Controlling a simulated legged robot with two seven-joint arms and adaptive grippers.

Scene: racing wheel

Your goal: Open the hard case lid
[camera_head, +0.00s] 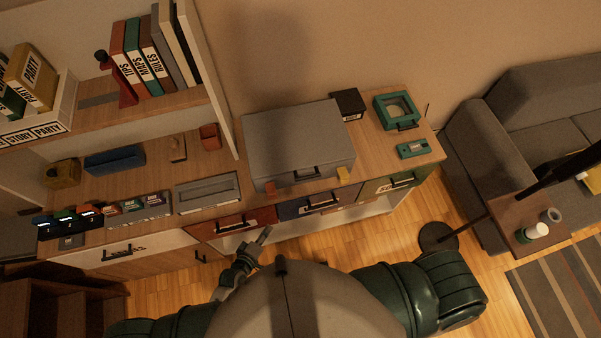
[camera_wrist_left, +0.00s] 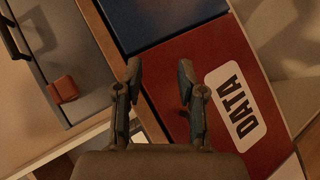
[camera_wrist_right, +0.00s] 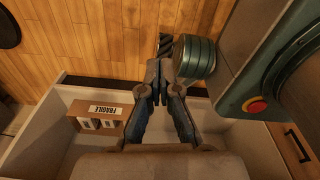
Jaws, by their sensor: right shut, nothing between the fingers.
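The grey hard case (camera_head: 298,138) lies flat on the wooden cabinet top with its lid down. Its black handle (camera_head: 304,172) is on the front, between an orange latch (camera_head: 271,188) and a yellow latch (camera_head: 343,174). My left gripper (camera_head: 264,236) is in front of the cabinet, below the case's front. In the left wrist view it (camera_wrist_left: 160,80) is open and empty over the red DATA drawer (camera_wrist_left: 215,95); the orange latch (camera_wrist_left: 64,90) shows to its left, apart from it. My right gripper (camera_wrist_right: 159,84) is shut and empty; the head view does not show it.
A blue drawer front (camera_head: 308,205) is beside the red one. A black box (camera_head: 348,104) and a teal case (camera_head: 397,109) stand right of the hard case. In the right wrist view, a FRAGILE box (camera_wrist_right: 100,117) lies in a white compartment. A floor lamp stands at right.

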